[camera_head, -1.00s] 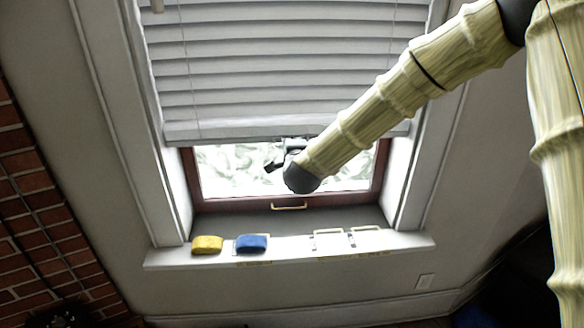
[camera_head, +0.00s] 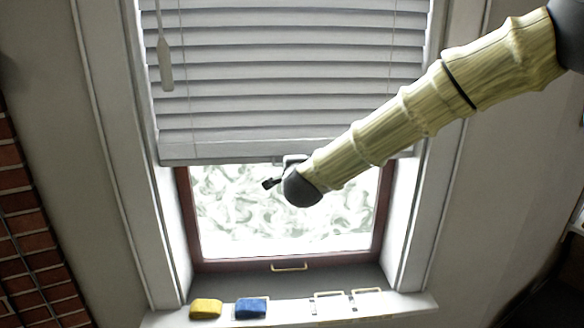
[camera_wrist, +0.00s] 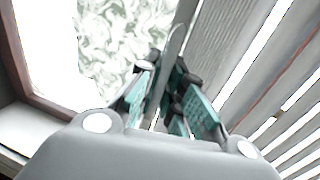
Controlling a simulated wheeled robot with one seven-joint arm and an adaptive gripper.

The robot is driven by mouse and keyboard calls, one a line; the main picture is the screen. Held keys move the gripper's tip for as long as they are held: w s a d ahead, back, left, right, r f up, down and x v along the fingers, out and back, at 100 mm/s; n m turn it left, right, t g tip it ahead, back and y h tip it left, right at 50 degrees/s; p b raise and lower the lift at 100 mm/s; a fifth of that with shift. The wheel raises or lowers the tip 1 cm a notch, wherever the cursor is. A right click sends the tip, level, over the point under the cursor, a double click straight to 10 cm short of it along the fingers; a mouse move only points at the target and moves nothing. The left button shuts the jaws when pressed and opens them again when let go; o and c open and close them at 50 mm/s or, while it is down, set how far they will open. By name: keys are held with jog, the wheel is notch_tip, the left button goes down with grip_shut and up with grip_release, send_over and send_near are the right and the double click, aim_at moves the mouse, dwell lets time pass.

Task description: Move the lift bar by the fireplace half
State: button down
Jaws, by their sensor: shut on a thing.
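The lift bar is the pale bottom rail (camera_head: 215,160) of the slatted window blind, hanging across the upper part of the window. Window glass shows below the rail.
A small handle (camera_head: 289,267) sits on the lower window frame. On the sill (camera_head: 170,319) stand a yellow block (camera_head: 206,309), a blue block (camera_head: 251,308) and two pale frame-like items (camera_head: 330,303). A blind wand (camera_head: 165,65) hangs at left. Brick (camera_head: 25,220) borders the left.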

jog(key=c, duration=1.5)
grip_release()
jog(key=v, duration=1.2)
